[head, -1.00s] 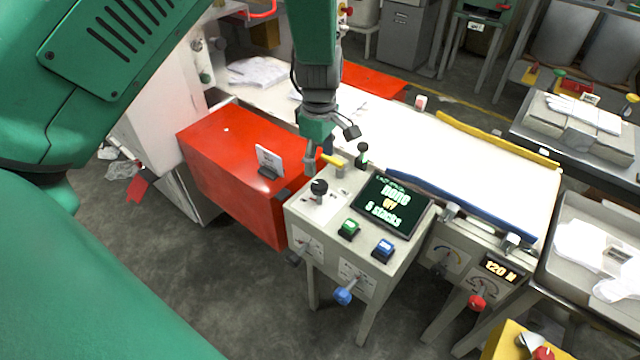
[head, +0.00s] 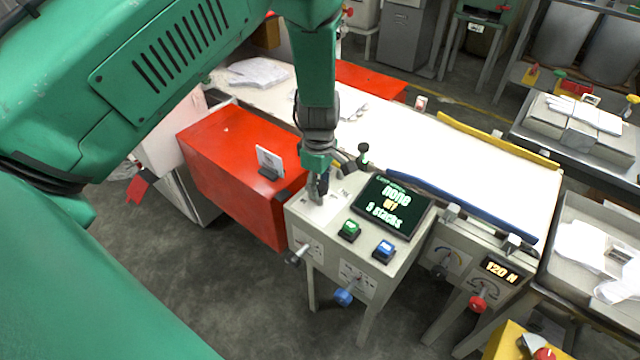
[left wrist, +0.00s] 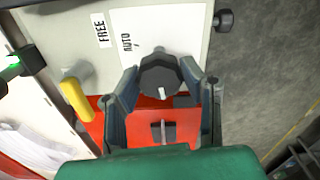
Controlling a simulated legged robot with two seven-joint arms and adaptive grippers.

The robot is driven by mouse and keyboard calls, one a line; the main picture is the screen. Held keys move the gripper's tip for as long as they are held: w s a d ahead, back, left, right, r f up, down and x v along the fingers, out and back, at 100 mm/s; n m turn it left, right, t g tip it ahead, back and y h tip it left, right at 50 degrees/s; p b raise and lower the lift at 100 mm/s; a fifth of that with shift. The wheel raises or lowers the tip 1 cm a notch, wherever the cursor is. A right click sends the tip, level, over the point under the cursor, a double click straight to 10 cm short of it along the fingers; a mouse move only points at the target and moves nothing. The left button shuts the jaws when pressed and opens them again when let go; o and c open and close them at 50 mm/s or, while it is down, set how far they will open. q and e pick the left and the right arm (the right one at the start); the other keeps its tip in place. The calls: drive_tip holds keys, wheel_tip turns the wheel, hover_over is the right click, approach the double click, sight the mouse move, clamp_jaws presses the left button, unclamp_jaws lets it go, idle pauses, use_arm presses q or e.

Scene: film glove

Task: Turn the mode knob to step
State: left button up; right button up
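The mode knob (left wrist: 160,76) is a dark, lobed knob with a pale pointer line. It sits on a white plate whose label reads AUTO in the left wrist view. My left gripper (left wrist: 163,100) is open, with one finger on each side of the knob; I cannot tell whether either finger touches it. In the head view my left gripper (head: 318,190) is over the left part of the control box (head: 330,222) and hides the knob. My right gripper is not in view.
A screen (head: 392,207), a green button (head: 349,230) and a blue button (head: 384,250) are on the box top. A yellow lever (left wrist: 76,98) is beside the knob plate. A red cabinet (head: 235,165) stands left of the box. A black-topped lever (head: 363,150) stands behind.

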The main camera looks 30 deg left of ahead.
use_arm(q)
drive_tip(key=shift+w+r+m, duration=0.1)
drive_tip(key=shift+m, duration=0.3)
drive_tip(key=shift+m+p, duration=0.65)
drive_tip(key=shift+m, duration=0.25)
drive_tip(key=m+p, duration=0.1)
drive_tip(key=m, duration=0.1)
drive_tip(key=shift+m, duration=0.4)
drive_tip(key=m, duration=0.3)
drive_tip(key=shift+w+p, duration=0.15)
drive_tip(key=shift+p, duration=0.2)
drive_tip(key=shift+m, duration=1.7)
drive_tip(key=o, duration=1.1)
drive_tip(key=shift+o, duration=0.2)
